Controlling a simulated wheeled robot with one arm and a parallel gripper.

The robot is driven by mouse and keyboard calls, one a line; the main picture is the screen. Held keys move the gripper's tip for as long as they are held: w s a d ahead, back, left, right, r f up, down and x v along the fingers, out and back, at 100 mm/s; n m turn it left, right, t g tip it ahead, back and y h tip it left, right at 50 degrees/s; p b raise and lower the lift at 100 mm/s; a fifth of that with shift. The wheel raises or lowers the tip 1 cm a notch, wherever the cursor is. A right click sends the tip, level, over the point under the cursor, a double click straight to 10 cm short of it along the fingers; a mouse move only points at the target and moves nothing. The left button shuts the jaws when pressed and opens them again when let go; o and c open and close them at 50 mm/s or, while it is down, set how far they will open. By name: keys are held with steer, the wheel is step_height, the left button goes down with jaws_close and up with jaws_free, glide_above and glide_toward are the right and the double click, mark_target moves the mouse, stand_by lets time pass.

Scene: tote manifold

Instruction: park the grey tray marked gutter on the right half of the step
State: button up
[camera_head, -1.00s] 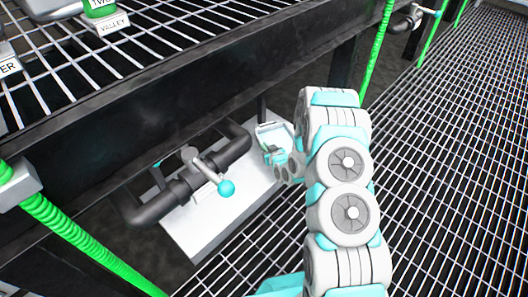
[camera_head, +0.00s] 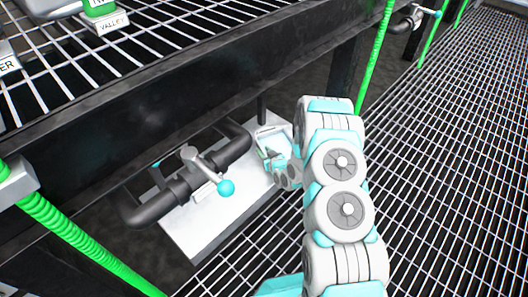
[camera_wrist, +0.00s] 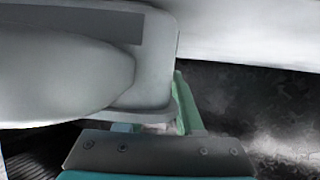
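The grey tray (camera_head: 270,137) is at the far right end of the white step (camera_head: 192,236), small and partly hidden by my gripper. Its label cannot be read. In the wrist view a grey tray with a rounded corner (camera_wrist: 158,62) fills the upper left, with a smooth grey lump (camera_wrist: 60,75) over it. My gripper (camera_head: 268,155) is at the tray's near side. In the wrist view one green finger (camera_wrist: 185,105) stands beside the tray's corner; the other finger is mostly hidden under the tray. Whether the fingers grip the tray is unclear.
A black pipe (camera_head: 150,212) with a lever valve ending in a teal ball (camera_head: 226,187) runs over the step, left of the tray. A dark shelf beam (camera_head: 130,110) hangs above. Green hoses (camera_head: 85,245) stand left and right. Grating floor (camera_head: 450,150) lies right.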

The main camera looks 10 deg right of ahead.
steer(key=p+v, duration=0.1)
steer(key=v, duration=1.1)
steer(key=s+d+r+g+h, duration=0.2)
steer(key=s+r+g, duration=0.25)
steer(key=r, duration=0.35)
steer(key=s+d+r+g+h, duration=0.25)
steer(key=s+r, duration=0.25)
steer(key=r, duration=0.3)
steer(key=s+a+r+m+g, duration=0.1)
steer(key=s+r, duration=0.4)
steer(key=s, duration=0.5)
steer(key=s+a+r+m+g+y, duration=0.1)
steer(key=s+a+r+g, duration=0.2)
steer(key=s, duration=0.8)
steer(key=s+a+r+m+g, duration=0.1)
steer(key=s+r+g, duration=0.3)
steer(key=s+r, duration=0.4)
steer(key=s+a, duration=0.1)
steer(key=s, duration=0.2)
steer(key=shift+a, duration=0.25)
steer(key=shift+y, duration=0.25)
